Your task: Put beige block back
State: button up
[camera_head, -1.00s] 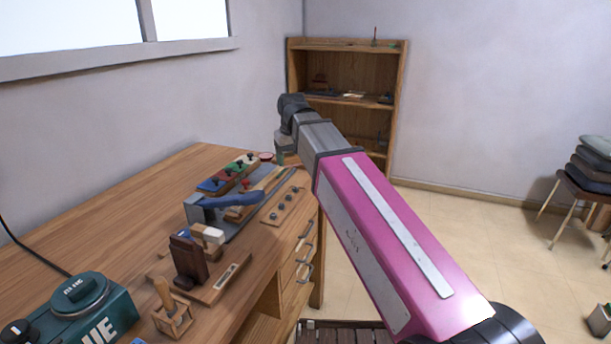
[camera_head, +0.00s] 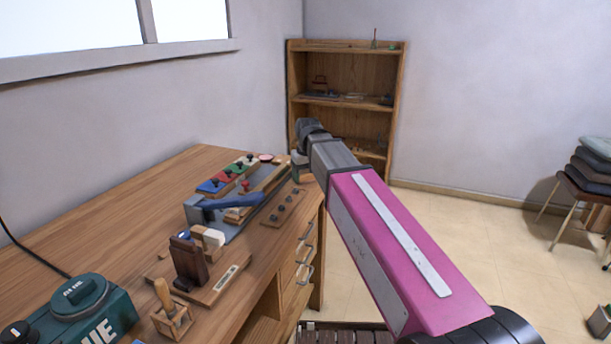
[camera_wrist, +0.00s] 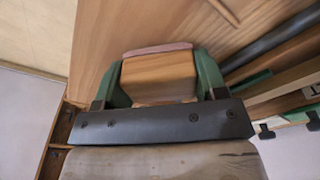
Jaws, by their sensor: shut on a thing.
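My gripper (camera_wrist: 158,62) shows in the wrist view with two green fingers, shut on a wood-grained beige block (camera_wrist: 158,75) with a pinkish strip along its far edge. In the head view the gripper is near the far right edge of the desk (camera_head: 150,185), mostly hidden behind my arm. The wrist view shows the desk surface beyond the block; I cannot tell whether the block touches it.
A grey fixture with a blue lever (camera_head: 232,201) and coloured switches (camera_head: 222,181) stands left of my gripper. A plate with several knobs (camera_head: 283,207) lies nearer. A dark brown wooden stand (camera_head: 187,262) is in front. A shelf (camera_head: 347,100) stands behind.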

aim_at(307, 173)
jog(key=o, duration=1.1)
jog(key=shift+f, duration=0.1)
jog(key=shift+c, duration=0.2)
notch_tip(307, 173, up, 12)
jog(key=s, duration=0.1)
jog(key=shift+d, duration=0.3)
jog(key=shift+s, duration=0.15)
